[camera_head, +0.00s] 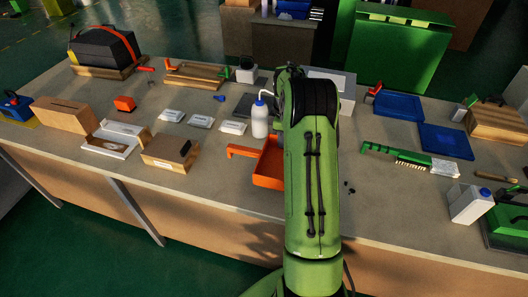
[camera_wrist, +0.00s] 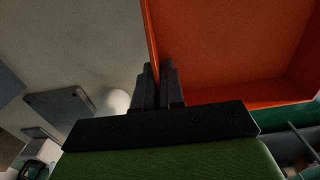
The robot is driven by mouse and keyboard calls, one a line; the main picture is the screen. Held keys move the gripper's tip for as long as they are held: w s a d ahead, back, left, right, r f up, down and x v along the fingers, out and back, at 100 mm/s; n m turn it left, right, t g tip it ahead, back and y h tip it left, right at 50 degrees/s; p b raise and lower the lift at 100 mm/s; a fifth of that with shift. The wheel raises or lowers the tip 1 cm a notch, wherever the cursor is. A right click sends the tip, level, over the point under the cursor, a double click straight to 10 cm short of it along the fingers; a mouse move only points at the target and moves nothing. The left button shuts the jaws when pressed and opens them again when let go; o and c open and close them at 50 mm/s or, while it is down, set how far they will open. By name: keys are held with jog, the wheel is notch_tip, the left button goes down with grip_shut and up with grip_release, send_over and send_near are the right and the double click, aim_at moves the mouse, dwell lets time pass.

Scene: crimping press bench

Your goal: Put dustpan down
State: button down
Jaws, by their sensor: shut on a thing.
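The orange dustpan (camera_head: 268,172) is at the middle of the bench's front part, its handle pointing left and its right side hidden behind my arm. In the wrist view the dustpan (camera_wrist: 230,45) fills the upper right. My gripper (camera_wrist: 158,72) is shut on the dustpan, its dark fingers closed at the pan's side wall. In the head view my gripper is hidden behind my arm. I cannot tell whether the pan touches the bench or hangs slightly above it.
A white bottle with a blue cap (camera_head: 260,120) stands just behind the dustpan. A green brush (camera_head: 398,155) lies to the right, and small dark bits (camera_head: 350,188) lie near my arm. Boxes and white packs (camera_head: 233,128) fill the left. The bench front (camera_head: 215,195) is clear.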

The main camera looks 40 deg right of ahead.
notch_tip(320, 180, down, 8)
jog(key=shift+w+f+b, duration=0.15)
jog(key=shift+f+b, duration=0.1)
jog(key=shift+b, duration=0.75)
jog(key=shift+r, duration=0.1)
jog(key=c, duration=1.6)
grip_release()
jog(key=shift+c, duration=0.2)
jog(key=o, duration=0.4)
